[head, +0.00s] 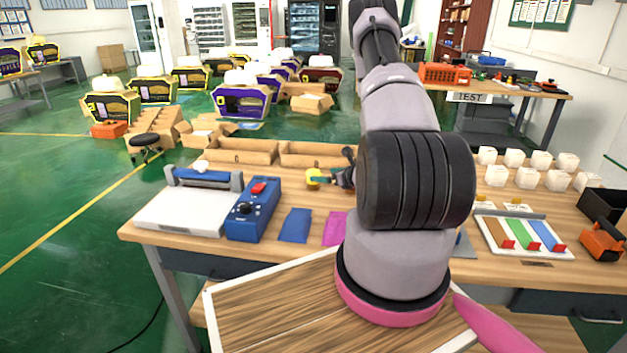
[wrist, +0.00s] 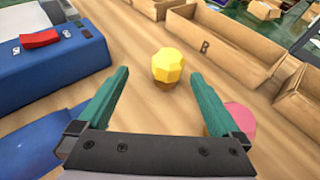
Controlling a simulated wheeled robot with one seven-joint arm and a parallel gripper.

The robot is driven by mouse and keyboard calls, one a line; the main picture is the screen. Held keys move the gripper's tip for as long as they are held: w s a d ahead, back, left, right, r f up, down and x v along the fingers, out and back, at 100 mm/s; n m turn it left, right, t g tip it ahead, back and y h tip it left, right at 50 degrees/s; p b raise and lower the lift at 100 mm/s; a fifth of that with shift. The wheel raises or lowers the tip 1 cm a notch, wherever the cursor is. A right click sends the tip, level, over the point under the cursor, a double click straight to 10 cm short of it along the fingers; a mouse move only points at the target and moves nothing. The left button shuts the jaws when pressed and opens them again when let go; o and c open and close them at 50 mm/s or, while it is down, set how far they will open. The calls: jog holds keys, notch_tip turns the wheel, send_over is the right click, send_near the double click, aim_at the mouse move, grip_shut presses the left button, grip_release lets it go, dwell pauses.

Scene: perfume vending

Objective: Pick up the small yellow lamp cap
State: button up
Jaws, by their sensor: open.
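The small yellow lamp cap (wrist: 167,66) stands on the wooden table in the wrist view, with a brown lower part. In the head view the yellow cap (head: 313,177) shows just left of my gripper (head: 332,180). In the wrist view my gripper (wrist: 159,98) is open, with green fingers spread to either side. The cap lies between and slightly beyond the fingertips, apart from both. Nothing is held. My arm hides part of the table in the head view.
A blue control box (head: 253,208) with a red button stands left of the cap. Blue (head: 295,225) and pink (head: 335,228) flat pieces lie nearer. White cubes (head: 515,158) stand at the right.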

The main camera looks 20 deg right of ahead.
aim_at(313, 170)
jog(key=shift+s+d+f, duration=0.2)
jog(key=shift+d+f, duration=0.2)
jog(key=shift+f, duration=0.2)
jog(key=shift+w+f+h, duration=0.2)
jog(key=shift+f+h, duration=0.05)
jog(key=shift+h, duration=0.05)
jog(key=x, duration=0.4)
jog(key=shift+w+f, duration=0.15)
jog(key=shift+w, duration=0.15)
jog(key=shift+x, duration=2.75)
jog(key=shift+d, duration=0.2)
jog(key=c, duration=1.3)
notch_tip(313, 170, up, 10)
jog(key=shift+r, duration=0.1)
jog(key=shift+n+y, duration=0.3)
jog(key=shift+y, duration=0.4)
jog(key=s+a+r, duration=0.1)
jog(key=a+r, duration=0.4)
jog(key=r, duration=0.1)
jog(key=s+a+r, duration=0.2)
jog(key=a+r, duration=0.3)
jog(key=r, duration=0.1)
jog(key=s+a+r, duration=0.1)
jog(key=a+r, duration=0.4)
jog(key=r, duration=0.2)
jog(key=shift+s+r, duration=0.15)
jog(key=shift+s, duration=0.1)
